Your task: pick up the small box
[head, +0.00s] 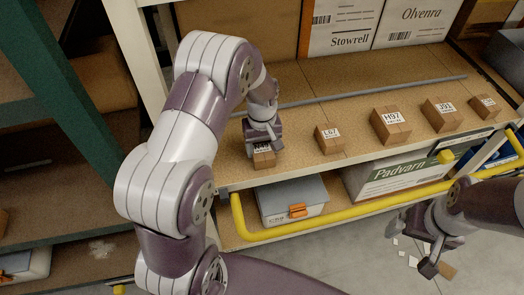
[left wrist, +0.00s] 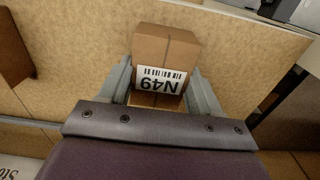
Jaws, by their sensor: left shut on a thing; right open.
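A small brown box with a white label reading N49 (left wrist: 168,50) sits between the two fingers of my left gripper (left wrist: 163,90) in the left wrist view. In the head view my left gripper (head: 262,138) is shut on this box (head: 264,159) at the left end of the shelf, near its front edge. The fingers partly hide its label there. I cannot tell whether the box still touches the shelf. My right gripper (head: 432,253) is open and empty, low at the right, in front of the rack and above the floor.
Several labelled small boxes, including L67 (head: 329,138) and H97 (head: 390,125), stand in a row to the right on the shelf (head: 300,100). A yellow rail (head: 340,222) runs below the front edge. A grey case (head: 290,199) and a Padvarn carton (head: 395,178) sit underneath.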

